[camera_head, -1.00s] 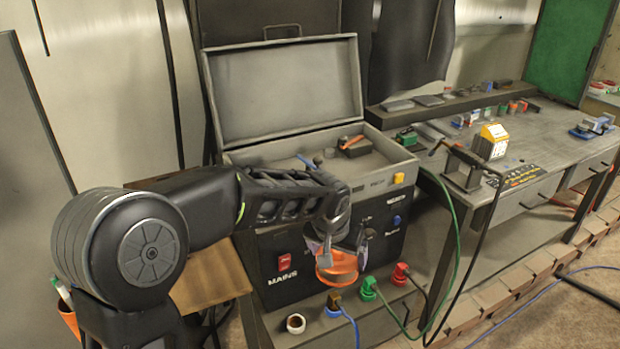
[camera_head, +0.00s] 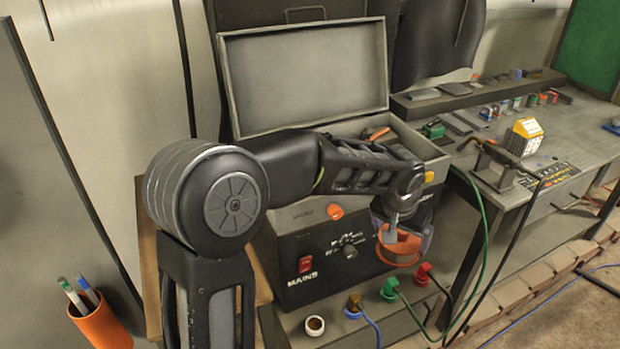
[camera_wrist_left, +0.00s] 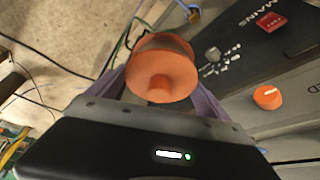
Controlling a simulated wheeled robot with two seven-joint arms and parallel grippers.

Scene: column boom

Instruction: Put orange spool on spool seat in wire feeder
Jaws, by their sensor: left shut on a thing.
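The orange spool (camera_head: 397,247) is held in my left gripper (camera_head: 402,232), in front of the black front panel of the wire feeder (camera_head: 320,262). In the left wrist view the orange spool (camera_wrist_left: 161,72) sits between the two purple-grey fingers, one flange and a short hub facing the camera. The feeder's lid (camera_head: 305,78) stands open, with its open top compartment (camera_head: 350,128) above and behind the spool. My left arm hides part of the compartment, and I cannot make out the spool seat. My right gripper is not in view.
Coloured plugs with cables (camera_head: 389,289) and a small white-rimmed ring (camera_head: 315,325) are on the ledge below the panel. A workbench (camera_head: 540,150) with a torch and small parts stands to the right. An orange pen cup (camera_head: 100,325) is at lower left.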

